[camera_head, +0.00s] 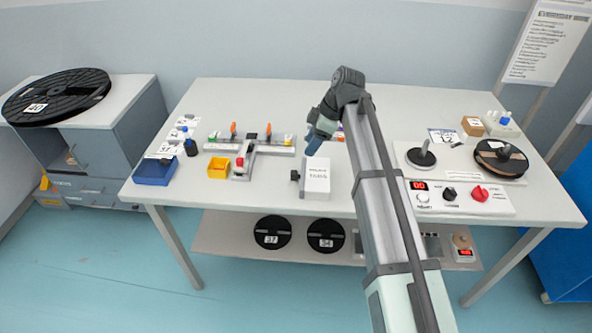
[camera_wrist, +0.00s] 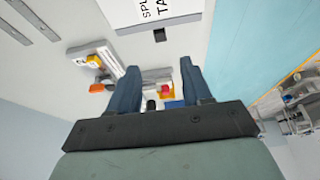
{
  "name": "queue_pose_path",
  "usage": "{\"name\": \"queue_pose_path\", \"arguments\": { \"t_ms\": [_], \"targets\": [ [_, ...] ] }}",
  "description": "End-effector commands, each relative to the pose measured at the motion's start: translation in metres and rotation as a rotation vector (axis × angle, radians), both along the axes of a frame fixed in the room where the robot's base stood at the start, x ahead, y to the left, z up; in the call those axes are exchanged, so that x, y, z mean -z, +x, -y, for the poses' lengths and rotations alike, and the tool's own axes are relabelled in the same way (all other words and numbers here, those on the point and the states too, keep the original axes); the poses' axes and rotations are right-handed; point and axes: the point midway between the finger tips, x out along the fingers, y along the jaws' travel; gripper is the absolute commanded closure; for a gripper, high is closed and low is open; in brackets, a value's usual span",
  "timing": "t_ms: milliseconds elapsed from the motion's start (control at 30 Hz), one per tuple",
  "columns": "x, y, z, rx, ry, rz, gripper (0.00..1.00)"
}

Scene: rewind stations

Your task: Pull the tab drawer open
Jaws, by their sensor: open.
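The tab drawer is a white box (camera_head: 317,176) with black lettering on top, on the middle of the table. A dark knob (camera_head: 295,175) sticks out from its left side, and no open gap shows there. In the wrist view the labelled box (camera_wrist: 165,12) is at the top edge, with the dark knob (camera_wrist: 159,35) below it. My gripper (camera_head: 313,143) is above the table, behind the drawer in the head view. Its two blue fingers (camera_wrist: 157,72) are spread apart with nothing held, clear of the knob.
Left of the drawer are a splicing fixture (camera_head: 243,160), a yellow bin (camera_head: 218,167) and a blue tray (camera_head: 155,172). A control panel (camera_head: 460,199) and a black reel (camera_head: 500,158) are on the right. Bare table lies in front of the fixture.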

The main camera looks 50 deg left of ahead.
Motion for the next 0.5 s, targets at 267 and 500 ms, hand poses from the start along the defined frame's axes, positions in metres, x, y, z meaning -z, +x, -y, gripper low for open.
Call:
{"name": "queue_pose_path", "arguments": {
  "t_ms": [267, 500],
  "targets": [
    [0.045, -0.013, -0.011, -0.002, -0.005, 0.000, 0.51],
    [0.082, -0.024, -0.023, -0.002, -0.004, 0.000, 0.51]
  ]
}}
